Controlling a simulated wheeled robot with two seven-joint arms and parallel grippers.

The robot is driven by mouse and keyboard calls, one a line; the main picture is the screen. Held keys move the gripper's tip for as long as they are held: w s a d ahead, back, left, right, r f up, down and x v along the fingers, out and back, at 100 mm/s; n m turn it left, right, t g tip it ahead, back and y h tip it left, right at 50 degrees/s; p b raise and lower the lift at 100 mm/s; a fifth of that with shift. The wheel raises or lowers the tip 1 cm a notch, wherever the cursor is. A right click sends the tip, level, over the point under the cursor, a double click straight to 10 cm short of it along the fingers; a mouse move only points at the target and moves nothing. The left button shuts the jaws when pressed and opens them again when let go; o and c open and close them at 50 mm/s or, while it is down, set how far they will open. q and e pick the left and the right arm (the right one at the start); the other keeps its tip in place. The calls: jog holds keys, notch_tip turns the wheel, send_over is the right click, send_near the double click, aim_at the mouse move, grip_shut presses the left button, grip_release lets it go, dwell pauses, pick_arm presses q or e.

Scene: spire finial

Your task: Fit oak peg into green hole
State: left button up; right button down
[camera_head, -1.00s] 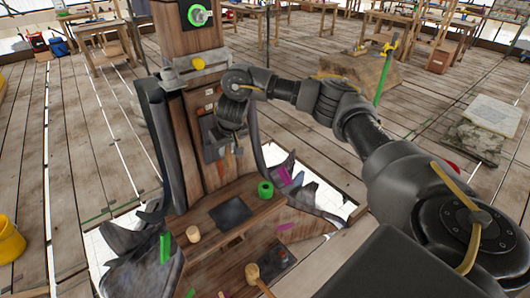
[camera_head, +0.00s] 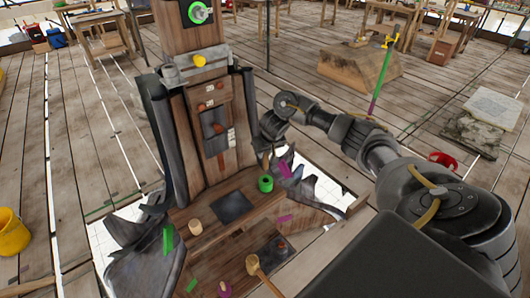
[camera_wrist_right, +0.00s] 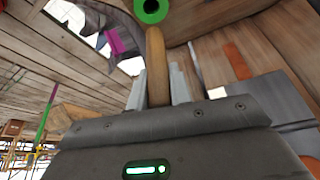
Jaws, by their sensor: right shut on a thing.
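The oak peg (camera_wrist_right: 156,68) is a slim brown rod held upright between the fingers of my right gripper (camera_wrist_right: 160,82) in the right wrist view. A green ring with a dark hole (camera_wrist_right: 151,8) shows just beyond the peg's far end. In that view the tip overlaps the ring's near edge, and I cannot tell whether they touch. In the head view the green ring (camera_head: 265,184) stands on the wooden ledge, with my right gripper (camera_head: 267,152) just behind and above it. The peg is barely visible there. My left gripper is out of view.
A tall wooden post (camera_head: 185,32) with a yellow knob (camera_head: 200,60) rises behind the ledge. Jagged grey pieces (camera_head: 135,265) flank the ledge.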

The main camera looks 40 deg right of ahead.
aim_at(265, 163)
jog(key=shift+s+r+p, duration=0.1)
jog(key=shift+r+p, duration=0.1)
jog(key=shift+p, duration=0.4)
notch_tip(265, 163, down, 2)
jog(key=shift+f+b, duration=0.2)
jog(key=shift+b, duration=0.5)
jog(key=shift+f+b, duration=0.85)
jog(key=shift+f, duration=1.05)
jog(key=shift+p, duration=0.55)
jog(key=shift+p, duration=0.5)
jog(key=shift+p, duration=0.5)
